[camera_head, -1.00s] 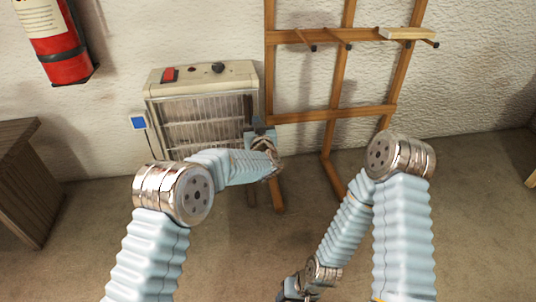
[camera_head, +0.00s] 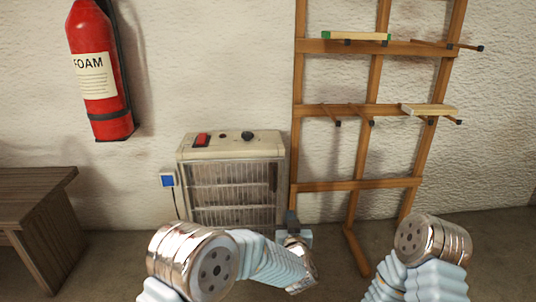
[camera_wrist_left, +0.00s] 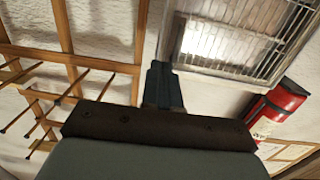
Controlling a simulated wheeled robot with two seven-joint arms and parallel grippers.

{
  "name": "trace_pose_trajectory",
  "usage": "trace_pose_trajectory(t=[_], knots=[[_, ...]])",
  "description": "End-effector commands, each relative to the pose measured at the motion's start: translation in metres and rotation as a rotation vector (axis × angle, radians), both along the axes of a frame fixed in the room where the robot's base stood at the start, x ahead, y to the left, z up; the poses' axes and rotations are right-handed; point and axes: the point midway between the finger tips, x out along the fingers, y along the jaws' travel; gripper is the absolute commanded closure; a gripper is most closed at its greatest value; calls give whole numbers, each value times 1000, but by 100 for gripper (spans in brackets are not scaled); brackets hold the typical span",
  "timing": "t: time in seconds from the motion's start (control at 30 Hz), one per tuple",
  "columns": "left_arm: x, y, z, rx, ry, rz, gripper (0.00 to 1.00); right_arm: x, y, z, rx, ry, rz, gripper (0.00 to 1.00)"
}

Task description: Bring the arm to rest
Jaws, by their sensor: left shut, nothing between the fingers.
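My left arm comes in low in the head view and bends to the right. Its gripper (camera_head: 292,219) is in front of the lower right edge of the heater, by the rack's left post. In the left wrist view the two dark fingers (camera_wrist_left: 162,86) are together with nothing between them. My right arm shows only as a metal joint and pale blue sleeve at the lower right; its gripper is out of the picture.
A wooden rack (camera_head: 370,110) with pegs stands against the wall. A green-ended lath (camera_head: 356,37) lies on its upper pegs and a pale lath (camera_head: 429,110) on lower ones. Also there are a heater (camera_head: 232,180), a red extinguisher (camera_head: 98,80) and a dark wooden table (camera_head: 40,185).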

Motion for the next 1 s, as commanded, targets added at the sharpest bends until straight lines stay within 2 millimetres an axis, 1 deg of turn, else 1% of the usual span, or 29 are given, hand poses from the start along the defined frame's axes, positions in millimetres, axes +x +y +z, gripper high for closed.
trace_pose_trajectory(t=[0.03,0.07,0.13,0.17,0.2,0.27,0.3,0.37,0.4,0.47,0.5,0.6,0.7,0.77,0.83,1.0], knots=[[2,17,-11,4,50,-5,100,0,0,10,0,0,1,57],[2,27,-22,5,90,-15,100,0,1,14,0,0,1,57],[-5,59,-56,-2,217,-43,100,0,1,27,1,-1,2,57],[-12,74,-73,-10,286,-55,100,0,1,33,1,-1,3,57],[-26,95,-96,-23,382,-71,100,-1,2,41,1,-2,4,57],[-55,126,-129,-55,539,-90,100,-1,3,52,2,-2,5,57],[-78,144,-148,-81,643,-100,100,-1,3,59,2,-2,6,57],[-119,168,-172,-126,799,-107,100,-2,4,69,2,-2,7,57],[-148,182,-183,-159,898,-110,100,-2,4,75,3,-1,8,57],[-192,199,-195,-208,1038,-110,100,-2,5,83,3,-2,9,57],[-220,207,-199,-239,1121,-110,100,-3,5,87,3,-1,10,57],[-278,221,-202,-307,1290,-107,100,-3,6,96,4,-2,11,57],[-316,226,-200,-351,1396,-106,100,-3,6,100,4,-2,12,57],[-329,228,-199,-366,1432,-105,100,-3,7,101,4,-2,12,57],[-337,229,-198,-375,1454,-106,100,-3,7,101,4,-2,13,57],[-338,229,-199,-377,1459,-106,100,-3,7,100,4,-2,13,57]])
